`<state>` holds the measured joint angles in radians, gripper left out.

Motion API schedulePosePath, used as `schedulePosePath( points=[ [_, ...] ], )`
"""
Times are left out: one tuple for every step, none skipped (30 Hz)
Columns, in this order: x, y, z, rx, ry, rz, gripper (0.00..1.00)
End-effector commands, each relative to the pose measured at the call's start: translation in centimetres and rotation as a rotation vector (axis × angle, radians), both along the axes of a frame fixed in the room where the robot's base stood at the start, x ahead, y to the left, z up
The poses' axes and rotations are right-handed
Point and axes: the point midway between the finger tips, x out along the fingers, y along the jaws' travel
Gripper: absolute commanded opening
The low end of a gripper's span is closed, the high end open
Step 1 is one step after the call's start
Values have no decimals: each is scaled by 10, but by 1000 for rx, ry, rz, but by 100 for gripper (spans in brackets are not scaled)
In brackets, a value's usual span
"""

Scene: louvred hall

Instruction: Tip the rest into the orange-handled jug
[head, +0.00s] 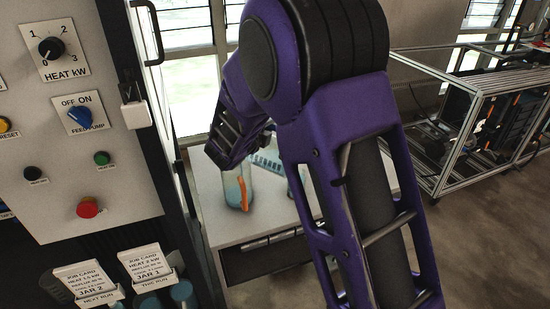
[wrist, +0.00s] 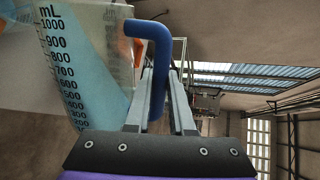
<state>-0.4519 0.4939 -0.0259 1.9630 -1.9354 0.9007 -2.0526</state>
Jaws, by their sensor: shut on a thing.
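The orange-handled jug (head: 229,188) stands upright on a pale bench, with bluish liquid in it and its orange handle facing me. My gripper (wrist: 159,80) is shut on the blue handle (wrist: 148,42) of a second clear jug (wrist: 85,75), marked in mL up to 1000. In the wrist view blue liquid lies slanted across its scale, so this jug is tilted. In the head view part of the held jug (head: 268,160) shows beside the orange-handled jug; my arm hides the rest and the gripper fingers. I cannot see whether liquid is flowing.
The pale bench (head: 225,228) has a clear front left corner. A control panel (head: 75,110) with knobs and buttons stands close at left, with job cards (head: 146,262) below. A metal-framed rack (head: 480,110) stands at right. Windows are behind.

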Motion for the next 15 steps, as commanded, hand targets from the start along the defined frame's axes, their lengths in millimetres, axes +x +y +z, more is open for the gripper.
schedulePosePath(
  points=[
    [0, 0, 1, 0, -2, -1, 0],
    [0, 0, 1, -1, -2, 0, 0],
    [1, 1, 1, -4, 0, 0, 0],
    [1, 2, 2, -8, 2, 0, 0],
    [2, 3, 3, -17, 6, 1, 0],
    [3, 5, 4, -29, 14, 0, 0],
    [4, 7, 5, -41, 20, 0, 0],
    [5, 10, 7, -54, 27, 2, 0],
    [6, 12, 8, -69, 37, 1, 0],
    [7, 13, 9, -80, 42, 2, 0],
    [8, 14, 10, -89, 47, 1, 0],
    [9, 15, 11, -99, 52, 0, 0],
    [9, 16, 12, -106, 56, 0, 0],
    [9, 16, 12, -110, 60, -1, 0],
    [9, 16, 12, -113, 61, -2, 0]
  ],
)
